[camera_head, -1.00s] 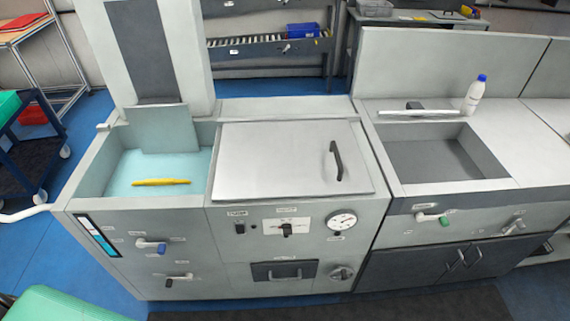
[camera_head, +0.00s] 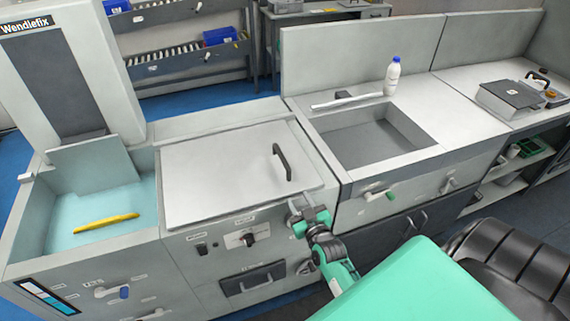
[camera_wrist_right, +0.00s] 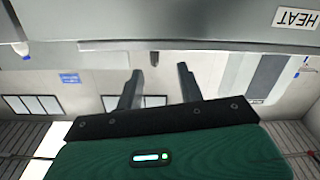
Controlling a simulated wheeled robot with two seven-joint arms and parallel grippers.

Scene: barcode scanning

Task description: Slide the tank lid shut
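The tank lid (camera_head: 225,178) is a flat light-grey panel with a black bar handle (camera_head: 282,162) near its right end. It lies over the right part of the grey cabinet. To its left the tank (camera_head: 70,212) is open, with pale blue inside and a yellow object (camera_head: 106,222) in it. My right gripper (camera_head: 295,212) is by the cabinet's front right corner, below and apart from the handle. In the right wrist view its two fingers (camera_wrist_right: 160,85) are spread with nothing between them. My left gripper is not in view.
A grey upright plate (camera_head: 92,165) stands at the back of the tank. A sink (camera_head: 375,140), a white bottle with blue cap (camera_head: 392,76) and a dark box (camera_head: 510,95) are on the right counter. Knobs and small handles stick out from the cabinet front.

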